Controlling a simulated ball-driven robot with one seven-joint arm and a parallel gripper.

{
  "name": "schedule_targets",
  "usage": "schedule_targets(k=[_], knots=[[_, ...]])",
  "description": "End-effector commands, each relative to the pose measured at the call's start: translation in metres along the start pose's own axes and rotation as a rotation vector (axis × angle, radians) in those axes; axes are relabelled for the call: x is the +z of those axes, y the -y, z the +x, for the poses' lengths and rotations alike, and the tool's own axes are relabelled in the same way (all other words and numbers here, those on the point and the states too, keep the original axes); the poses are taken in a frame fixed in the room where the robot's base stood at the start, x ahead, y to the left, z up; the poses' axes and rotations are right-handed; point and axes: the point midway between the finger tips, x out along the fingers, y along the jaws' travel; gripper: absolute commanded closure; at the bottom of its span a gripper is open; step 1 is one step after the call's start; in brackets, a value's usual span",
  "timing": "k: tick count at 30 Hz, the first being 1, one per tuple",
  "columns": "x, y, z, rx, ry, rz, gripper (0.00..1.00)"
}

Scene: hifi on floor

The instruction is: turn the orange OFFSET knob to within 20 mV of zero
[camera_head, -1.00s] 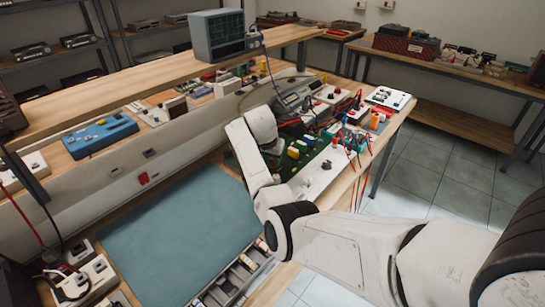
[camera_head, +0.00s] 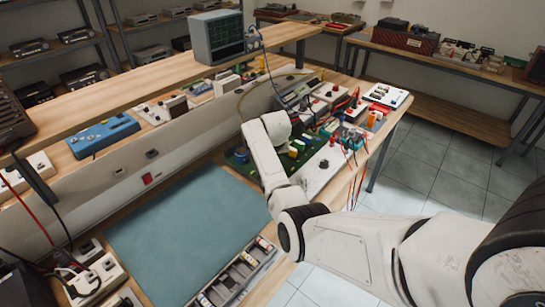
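The orange OFFSET knob cannot be made out for sure in the head view, and no voltage reading is legible. A green circuit board (camera_head: 238,158) with blue and yellow parts lies on the bench, partly behind my arm. A white panel (camera_head: 318,172) with dark round parts lies to its right. My white arm reaches in from the lower right, and its end stands over the board. My gripper's fingers are hidden behind the wrist, so I cannot see whether they are open or touching anything.
A blue-grey mat (camera_head: 175,235) lies clear on the bench, with a tray of small parts (camera_head: 240,272) at its front edge. Red and black leads crowd the bench right of the board. A boxy screen instrument (camera_head: 217,38) stands on the raised shelf.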

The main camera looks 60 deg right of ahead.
Motion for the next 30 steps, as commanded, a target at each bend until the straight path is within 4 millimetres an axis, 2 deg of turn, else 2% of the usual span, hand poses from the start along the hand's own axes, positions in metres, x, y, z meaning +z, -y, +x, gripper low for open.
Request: schedule_targets(k=[11,12,19,30], knots=[[-0.0006,0.0006,-0.0004,-0.002,-0.002,-0.005,1.00],[-0.0006,0.0006,-0.0004,-0.002,-0.002,-0.005,0.72],[-0.0003,0.0004,-0.0002,-0.002,-0.001,-0.004,0.50],[-0.0002,0.0003,-0.0057,-0.001,0.000,-0.004,0.49]])
